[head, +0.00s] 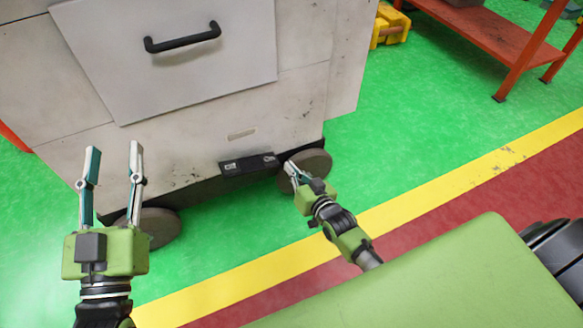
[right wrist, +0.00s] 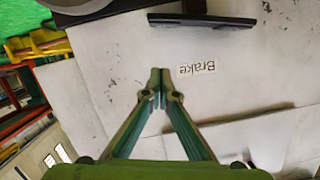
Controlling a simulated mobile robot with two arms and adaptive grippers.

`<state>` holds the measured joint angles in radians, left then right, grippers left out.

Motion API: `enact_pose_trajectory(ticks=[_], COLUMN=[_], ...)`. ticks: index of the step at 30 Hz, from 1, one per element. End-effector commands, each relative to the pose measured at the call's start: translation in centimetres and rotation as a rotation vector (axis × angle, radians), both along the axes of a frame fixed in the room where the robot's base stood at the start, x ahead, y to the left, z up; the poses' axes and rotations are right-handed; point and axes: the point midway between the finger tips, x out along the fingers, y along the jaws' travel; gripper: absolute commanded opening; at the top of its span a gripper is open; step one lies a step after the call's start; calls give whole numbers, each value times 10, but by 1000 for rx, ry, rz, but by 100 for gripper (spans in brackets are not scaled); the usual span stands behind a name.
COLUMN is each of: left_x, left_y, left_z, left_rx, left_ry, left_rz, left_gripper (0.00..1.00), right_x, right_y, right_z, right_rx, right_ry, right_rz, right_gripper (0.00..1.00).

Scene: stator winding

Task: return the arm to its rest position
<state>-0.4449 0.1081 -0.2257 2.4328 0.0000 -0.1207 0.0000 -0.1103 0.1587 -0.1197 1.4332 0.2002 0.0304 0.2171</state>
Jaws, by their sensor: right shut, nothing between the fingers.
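My left gripper (head: 114,148) is at the left of the head view, its two fingers apart and nothing between them. It is in front of the lower left part of a white cabinet. My right gripper (head: 290,170) is near the cabinet's lower right corner, in front of a wheel. In the right wrist view its fingertips (right wrist: 160,76) meet and hold nothing. They point toward the cabinet's white face, near a label reading "Brake" (right wrist: 197,69) and a black pedal (right wrist: 200,24).
The white cabinet (head: 230,100) has a black handle (head: 182,38) and round wheels (head: 307,166). A red-orange shelf (head: 500,40) and a yellow object (head: 390,25) stand behind on the right. Green floor (head: 420,130) lies open between the cabinet and the yellow line (head: 440,195).

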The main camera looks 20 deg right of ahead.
Motion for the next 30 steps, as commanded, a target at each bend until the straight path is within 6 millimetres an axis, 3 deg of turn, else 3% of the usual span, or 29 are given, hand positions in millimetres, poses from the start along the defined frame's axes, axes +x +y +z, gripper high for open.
enact_pose_trajectory(ticks=[15, 18, 20, 23, 27, 30], left_x=[0, 0, 0, 0, 0, 0], left_y=[0, 0, 0, 0, 0, 0], left_z=[0, 0, 0, 0, 0, 0], left_rx=[0, 0, 0, 0, 0, 0], left_ry=[2, 0, 0, 0, 0, 1], left_rz=[0, -1, -1, -1, 0, 0], left_gripper=[40, 40, 40, 40, 40, 40], right_x=[0, -1, -3, -12, -35, -52], right_y=[0, 5, 13, 35, 69, 82], right_z=[0, 9, 24, 67, 150, 197], right_rx=[0, -6, -14, -37, -83, -108], right_ry=[-1, -15, -40, -110, -241, -313], right_rz=[0, 9, 24, 63, 116, 136], right_gripper=[0, 0, 0, 0, 0, 0])
